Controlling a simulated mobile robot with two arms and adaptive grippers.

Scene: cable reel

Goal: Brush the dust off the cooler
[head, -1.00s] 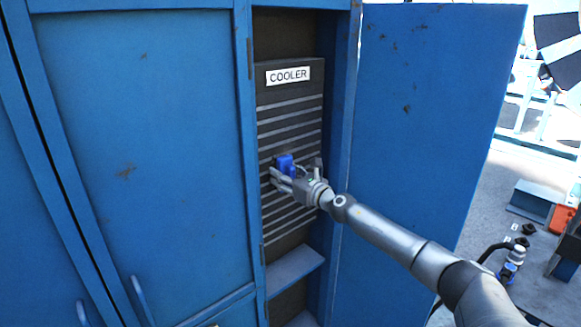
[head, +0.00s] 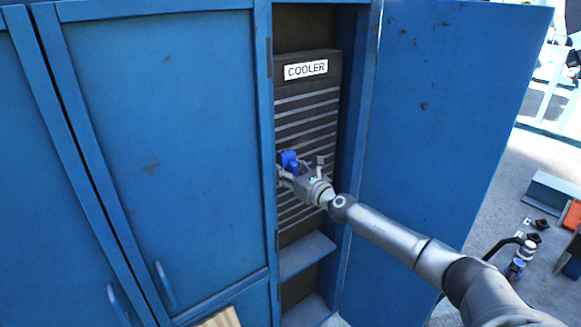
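The cooler (head: 309,106) is a dark ribbed panel with a white label reading COOLER, standing inside the open blue cabinet. Pale bands run across its slats. My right gripper (head: 287,172), on the arm coming in from the right, is in front of the cooler's lower middle slats. It is closed around a small blue object (head: 289,160), likely the brush; its bristles are hidden, and I cannot tell whether it touches the slats. My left gripper is out of view.
A closed blue door (head: 160,150) is on the left. A blue shelf (head: 305,255) lies below the cooler. Loose parts and a hose sit on the floor at right.

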